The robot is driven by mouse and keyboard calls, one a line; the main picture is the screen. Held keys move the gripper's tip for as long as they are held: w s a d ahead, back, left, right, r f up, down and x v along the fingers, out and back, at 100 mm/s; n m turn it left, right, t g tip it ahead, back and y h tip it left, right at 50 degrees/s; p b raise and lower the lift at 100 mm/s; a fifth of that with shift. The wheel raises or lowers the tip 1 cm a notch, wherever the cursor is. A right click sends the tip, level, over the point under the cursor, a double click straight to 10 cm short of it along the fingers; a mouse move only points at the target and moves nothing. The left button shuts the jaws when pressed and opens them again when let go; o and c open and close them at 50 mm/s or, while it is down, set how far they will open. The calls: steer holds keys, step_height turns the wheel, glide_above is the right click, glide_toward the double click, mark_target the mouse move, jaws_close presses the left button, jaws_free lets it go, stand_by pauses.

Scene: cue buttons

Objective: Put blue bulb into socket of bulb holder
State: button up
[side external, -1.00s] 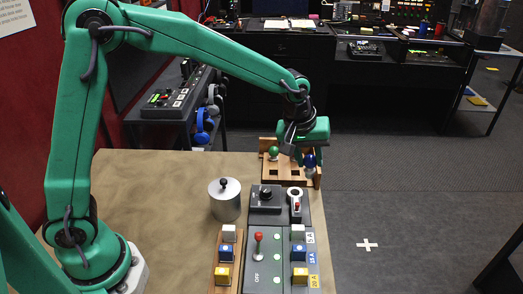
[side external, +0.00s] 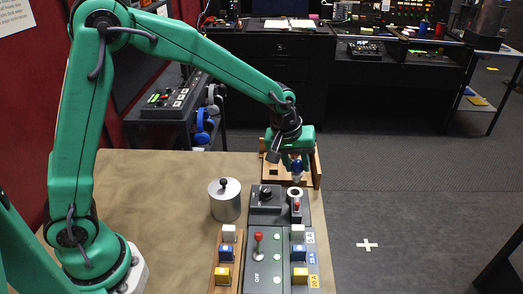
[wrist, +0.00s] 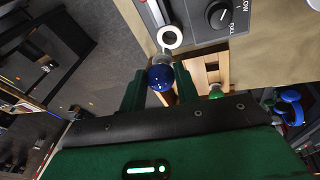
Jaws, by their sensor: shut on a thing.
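My gripper (side external: 297,158) is shut on the blue bulb (side external: 297,167), which hangs upright with its pale base down. The blue dome also shows between the fingers in the wrist view (wrist: 161,77). The bulb holder's white ring socket (side external: 295,191) is just below and in front of the bulb in the side view. In the wrist view the socket (wrist: 169,37) lies just beyond the bulb's base, its opening visible. The base looks close above the socket; I cannot tell the exact gap.
A wooden rack (side external: 318,168) stands behind my gripper. It holds a green bulb (wrist: 215,91), which my gripper hides in the side view. A black dial box (side external: 265,197), a red switch (side external: 297,206) and a metal canister (side external: 225,200) are nearby. Several buttons and a red lever (side external: 258,239) lie in front.

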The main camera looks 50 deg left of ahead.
mark_target(293, 175)
steer(key=shift+f, duration=1.5)
steer(key=shift+a+f, duration=0.1)
steer(key=shift+f, duration=1.45)
stand_by(3.3)
steer(key=o, duration=1.2)
steer(key=shift+r, duration=0.15)
